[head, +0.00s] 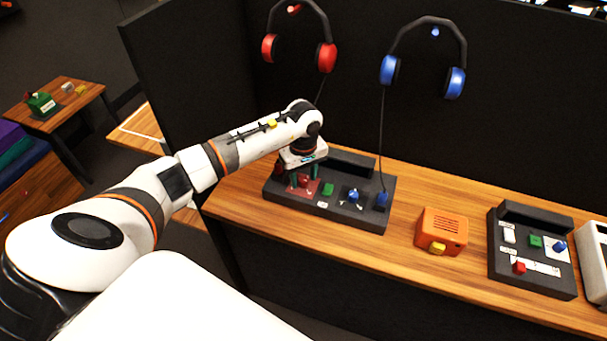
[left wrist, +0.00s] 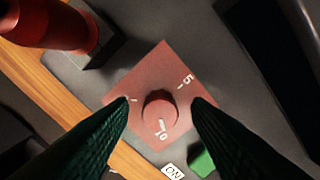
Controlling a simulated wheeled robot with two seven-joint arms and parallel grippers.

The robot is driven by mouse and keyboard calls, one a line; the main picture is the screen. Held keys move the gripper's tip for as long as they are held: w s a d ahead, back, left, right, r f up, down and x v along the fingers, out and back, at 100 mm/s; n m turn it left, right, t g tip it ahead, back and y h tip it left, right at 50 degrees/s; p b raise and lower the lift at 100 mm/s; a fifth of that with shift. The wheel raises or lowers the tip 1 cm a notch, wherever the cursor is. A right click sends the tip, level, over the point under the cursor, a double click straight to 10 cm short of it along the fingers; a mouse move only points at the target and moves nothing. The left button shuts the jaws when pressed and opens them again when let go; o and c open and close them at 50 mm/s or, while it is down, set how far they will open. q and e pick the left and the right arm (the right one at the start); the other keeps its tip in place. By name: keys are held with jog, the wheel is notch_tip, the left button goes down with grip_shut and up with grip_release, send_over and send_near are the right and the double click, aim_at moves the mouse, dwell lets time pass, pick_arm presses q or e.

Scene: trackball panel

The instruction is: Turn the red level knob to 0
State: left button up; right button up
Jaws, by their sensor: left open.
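The red level knob (left wrist: 160,107) is a round red dial on a square red plate (left wrist: 150,72) in the left wrist view. The plate has a white "5" at its upper right and white marks near the bottom of the knob, where I cannot tell pointer from digits. My left gripper (left wrist: 160,104) is open, with its dark green fingers on either side of the knob; I cannot tell if they touch it. In the head view, my left gripper (head: 302,177) points down over the plate (head: 313,190) on the dark panel (head: 338,212). My right gripper is not in view.
A red cylindrical part (left wrist: 55,22) stands close by in the left wrist view. An orange box (head: 441,230) and another panel (head: 530,254) stand to the right.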

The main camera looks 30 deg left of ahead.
pick_arm(q)
grip_shut()
